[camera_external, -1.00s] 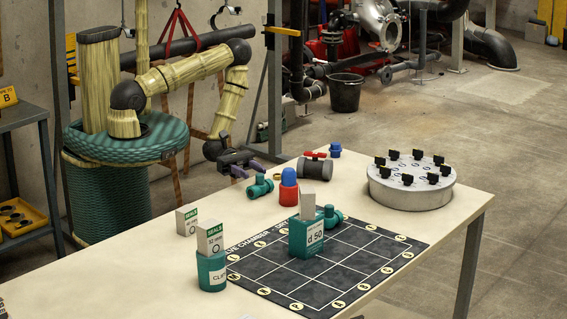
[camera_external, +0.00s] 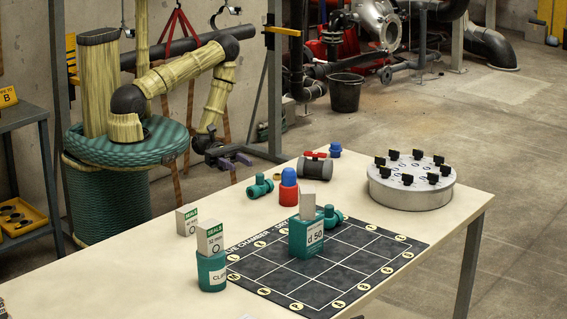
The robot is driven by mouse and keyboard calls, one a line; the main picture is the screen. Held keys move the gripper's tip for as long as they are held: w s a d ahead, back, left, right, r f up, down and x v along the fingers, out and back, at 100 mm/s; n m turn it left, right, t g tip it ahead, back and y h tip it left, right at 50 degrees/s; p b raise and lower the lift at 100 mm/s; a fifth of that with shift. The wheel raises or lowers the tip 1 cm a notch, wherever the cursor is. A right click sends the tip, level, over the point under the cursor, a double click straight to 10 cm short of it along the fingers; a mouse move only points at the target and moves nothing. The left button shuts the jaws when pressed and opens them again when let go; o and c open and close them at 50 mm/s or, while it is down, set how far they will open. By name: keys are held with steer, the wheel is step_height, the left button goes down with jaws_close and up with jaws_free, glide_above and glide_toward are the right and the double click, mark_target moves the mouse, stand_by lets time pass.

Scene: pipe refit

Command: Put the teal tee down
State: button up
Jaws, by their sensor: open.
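A teal tee-shaped fitting (camera_external: 260,186) lies on the table near its back left edge. A second teal fitting (camera_external: 332,217) rests on the dark grid mat, partly hidden behind the teal box; I cannot tell for sure which one is the teal tee. My gripper (camera_external: 240,161) is open and empty, to the left of and above the first fitting, near the table's back edge. It is clear of both teal fittings.
A red and blue fitting (camera_external: 289,188), a grey valve with a red handle (camera_external: 314,168) and a teal "d 50" box (camera_external: 306,238) stand nearby. A round grey fixture (camera_external: 411,186) stands at the right.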

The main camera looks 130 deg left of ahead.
steer(key=d+r+m+g+h, duration=0.1)
steer(key=d+m+g+h, duration=0.1)
steer(key=d+m, duration=0.1)
steer(key=w+d+r+m+g+h, duration=0.1)
steer(key=d+m+g+h, duration=0.2)
steer(key=d, duration=0.1)
steer(key=d+r+m+g+h, duration=0.1)
steer(key=d+m+g+h, duration=0.2)
steer(key=d, duration=0.1)
steer(key=shift+w+r+m, duration=0.3)
steer(key=s+d+r+m+g+y, duration=0.1)
steer(key=s+d+m+g+y, duration=0.2)
steer(key=m+g, duration=0.35)
steer(key=s+d+r+m+g+y, duration=0.1)
steer(key=d+m+g+y, duration=0.1)
steer(key=d+m+g, duration=0.4)
steer(key=w+d+r+m+t+y, duration=0.1)
steer(key=w+r+m+t+y, duration=0.4)
steer(key=m, duration=0.6)
step_height(320, 180, up, 4)
steer(key=shift+w+d+f+y, duration=0.2)
steer(key=shift+w+d+y, duration=0.15)
steer(key=shift+w+y, duration=0.65)
